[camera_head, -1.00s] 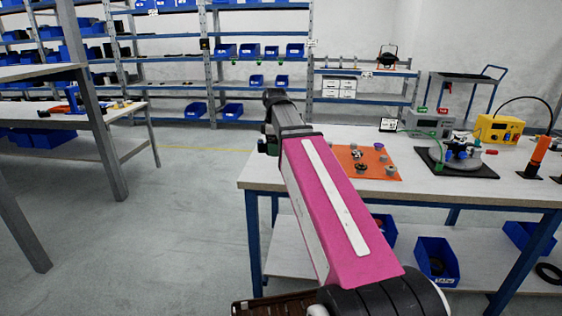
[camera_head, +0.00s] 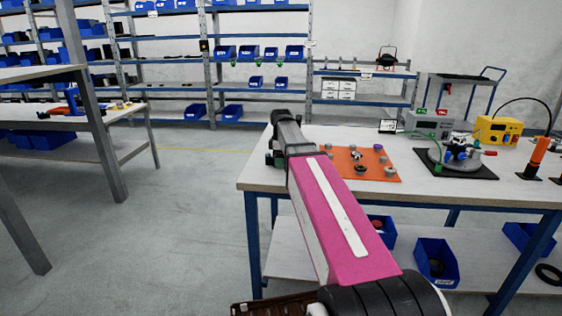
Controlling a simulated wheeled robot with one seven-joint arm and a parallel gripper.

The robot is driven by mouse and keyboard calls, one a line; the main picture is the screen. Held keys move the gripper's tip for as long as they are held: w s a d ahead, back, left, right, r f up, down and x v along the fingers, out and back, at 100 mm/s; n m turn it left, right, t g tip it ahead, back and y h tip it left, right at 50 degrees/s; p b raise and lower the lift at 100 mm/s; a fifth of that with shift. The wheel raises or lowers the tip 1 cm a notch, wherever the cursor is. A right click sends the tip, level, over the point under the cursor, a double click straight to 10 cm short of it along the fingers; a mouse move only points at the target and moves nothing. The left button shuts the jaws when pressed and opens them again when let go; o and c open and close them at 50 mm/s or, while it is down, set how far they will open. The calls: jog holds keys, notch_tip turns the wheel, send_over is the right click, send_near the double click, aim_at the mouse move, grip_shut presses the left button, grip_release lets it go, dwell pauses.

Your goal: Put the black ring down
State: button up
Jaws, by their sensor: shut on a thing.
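My arm reaches forward over the left end of the workbench (camera_head: 420,192). My gripper (camera_head: 272,155) is at its far end, at the bench's back left edge, seen as a small dark shape. The wrist and pink forearm hide most of it, and its fingertips cannot be made out. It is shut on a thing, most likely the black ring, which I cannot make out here. An orange mat (camera_head: 370,157) with several small grey and dark parts lies on the bench just right of the wrist.
Right of the mat are a black pad (camera_head: 478,172) with a round metal fixture, a yellow instrument (camera_head: 498,130) and an orange upright tool (camera_head: 538,154). Blue bins (camera_head: 437,262) and a separate dark ring (camera_head: 549,274) are on the lower shelf. Floor left of the bench is clear.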

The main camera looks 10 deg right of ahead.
jog(key=shift+f, duration=0.4)
jog(key=o, duration=0.9)
jog(key=shift+r, duration=0.15)
notch_tip(320, 180, up, 12)
jog(key=shift+r, duration=0.1)
